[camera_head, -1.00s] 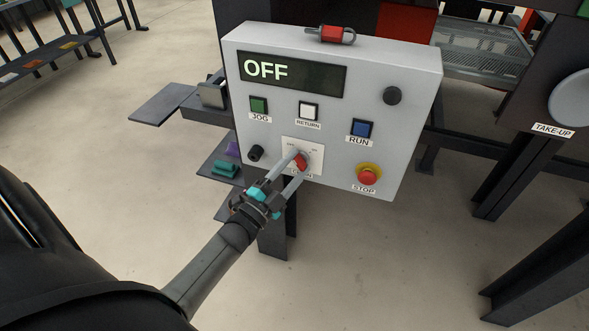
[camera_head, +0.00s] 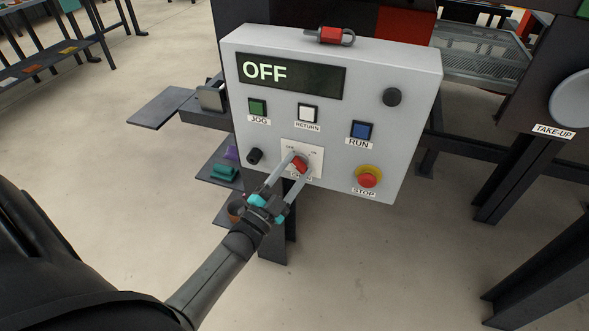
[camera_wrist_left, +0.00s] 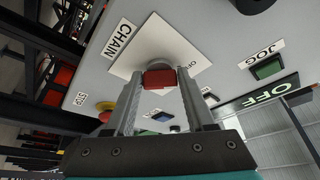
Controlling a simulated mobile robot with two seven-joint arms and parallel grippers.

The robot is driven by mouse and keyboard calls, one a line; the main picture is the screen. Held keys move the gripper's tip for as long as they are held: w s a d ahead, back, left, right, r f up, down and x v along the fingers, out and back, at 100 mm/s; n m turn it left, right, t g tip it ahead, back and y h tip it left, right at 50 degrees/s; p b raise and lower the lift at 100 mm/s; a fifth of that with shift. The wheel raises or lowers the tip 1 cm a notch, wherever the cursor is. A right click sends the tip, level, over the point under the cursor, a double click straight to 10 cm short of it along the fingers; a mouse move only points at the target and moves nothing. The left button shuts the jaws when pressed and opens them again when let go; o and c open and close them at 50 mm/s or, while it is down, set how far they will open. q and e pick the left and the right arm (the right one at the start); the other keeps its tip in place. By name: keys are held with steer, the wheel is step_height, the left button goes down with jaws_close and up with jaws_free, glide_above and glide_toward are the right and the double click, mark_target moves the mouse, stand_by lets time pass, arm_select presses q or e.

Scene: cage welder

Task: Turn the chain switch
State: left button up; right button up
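The chain switch (camera_head: 300,164) is a red knob on a white plate, low on the grey control panel, marked OFF and ON. In the left wrist view the red knob (camera_wrist_left: 160,78) stands out from the plate beside the CHAIN label (camera_wrist_left: 122,38). My left gripper (camera_head: 298,166) reaches up to the panel with its two fingers apart, one on each side of the knob. In the wrist view the fingers (camera_wrist_left: 160,88) look very near the knob's sides; I cannot tell whether they touch. My right gripper is not in view.
The panel's display (camera_head: 292,74) reads OFF. JOG (camera_head: 257,107), RETURN (camera_head: 307,112) and RUN (camera_head: 360,130) buttons sit above the switch. A red STOP button (camera_head: 368,177) is to its right and a black knob (camera_head: 255,156) to its left. Small shelves (camera_head: 160,106) jut out left of the panel.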

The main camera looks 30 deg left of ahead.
arm_select(q)
steer(key=o, duration=0.4)
steer(key=v, duration=1.5)
steer(key=shift+s, duration=0.15)
steer(key=shift+d, duration=0.1)
steer(key=s+d+f+n+g, duration=0.2)
steer(key=f+g, duration=0.1)
steer(key=f, duration=0.5)
steer(key=s+d+f+n+g+y, duration=0.15)
steer(key=f+g, duration=0.25)
steer(key=f, duration=0.4)
steer(key=s+d+f+n+g, duration=0.2)
steer(key=s+f+g, duration=0.1)
steer(key=f, duration=0.5)
steer(key=s+d+f+n+g, duration=0.1)
steer(key=s+f+g, duration=0.4)
steer(key=s, duration=0.4)
steer(key=s+d+f+n+g, duration=0.1)
steer(key=s+f+g, duration=0.4)
steer(key=s, duration=0.5)
step_height(320, 180, down, 3)
steer(key=shift+d+r, duration=0.15)
steer(key=shift+d, duration=0.55)
